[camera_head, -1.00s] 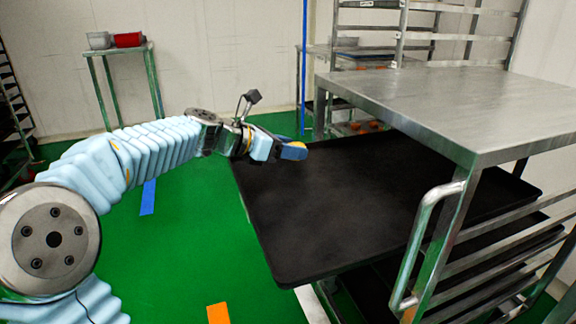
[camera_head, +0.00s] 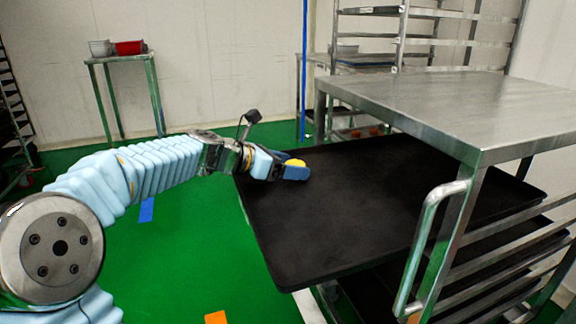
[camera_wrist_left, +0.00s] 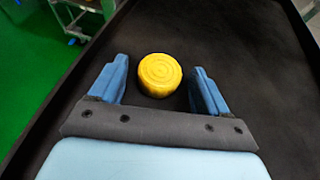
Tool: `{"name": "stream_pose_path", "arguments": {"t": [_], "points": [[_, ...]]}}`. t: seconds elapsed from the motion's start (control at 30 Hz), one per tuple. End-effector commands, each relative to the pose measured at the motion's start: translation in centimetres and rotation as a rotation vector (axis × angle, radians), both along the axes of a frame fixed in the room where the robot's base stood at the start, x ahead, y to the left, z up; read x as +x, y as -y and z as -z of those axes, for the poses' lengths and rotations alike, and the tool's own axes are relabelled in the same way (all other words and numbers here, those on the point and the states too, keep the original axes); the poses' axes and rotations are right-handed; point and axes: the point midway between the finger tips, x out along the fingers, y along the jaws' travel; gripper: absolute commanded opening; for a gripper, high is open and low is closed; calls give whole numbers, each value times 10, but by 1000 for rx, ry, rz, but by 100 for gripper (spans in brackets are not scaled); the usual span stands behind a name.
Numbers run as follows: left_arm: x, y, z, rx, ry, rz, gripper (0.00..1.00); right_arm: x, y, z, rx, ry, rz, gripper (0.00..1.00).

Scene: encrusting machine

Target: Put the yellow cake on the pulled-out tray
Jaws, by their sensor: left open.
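The yellow cake (camera_wrist_left: 160,75) is a round disc with rings on its top. In the left wrist view it sits on the black tray (camera_wrist_left: 250,50), between the two spread blue fingers of my left gripper (camera_wrist_left: 160,88), with a gap on each side. In the head view the cake (camera_head: 295,162) shows just behind the gripper (camera_head: 295,172), at the far left part of the pulled-out tray (camera_head: 350,220). The gripper is open and low over the tray. My right gripper is not in view.
The tray sticks out of a steel rack with a flat top (camera_head: 450,105) and a curved handle (camera_head: 430,250) on the right. Most of the tray is bare. A small table (camera_head: 120,58) with containers stands at the back left.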

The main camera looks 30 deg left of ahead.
Motion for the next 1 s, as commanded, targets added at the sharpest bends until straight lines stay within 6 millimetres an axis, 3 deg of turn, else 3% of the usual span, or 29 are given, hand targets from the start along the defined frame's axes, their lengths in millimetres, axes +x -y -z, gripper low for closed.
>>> {"name": "stream_pose_path", "arguments": {"t": [0.17,0.63,1.0], "points": [[-7,-5,-8,1,1,-3,77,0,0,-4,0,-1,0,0],[-86,-48,-45,0,1,-3,77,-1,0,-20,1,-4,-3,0],[-97,-54,-48,0,0,0,77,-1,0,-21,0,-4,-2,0]]}}
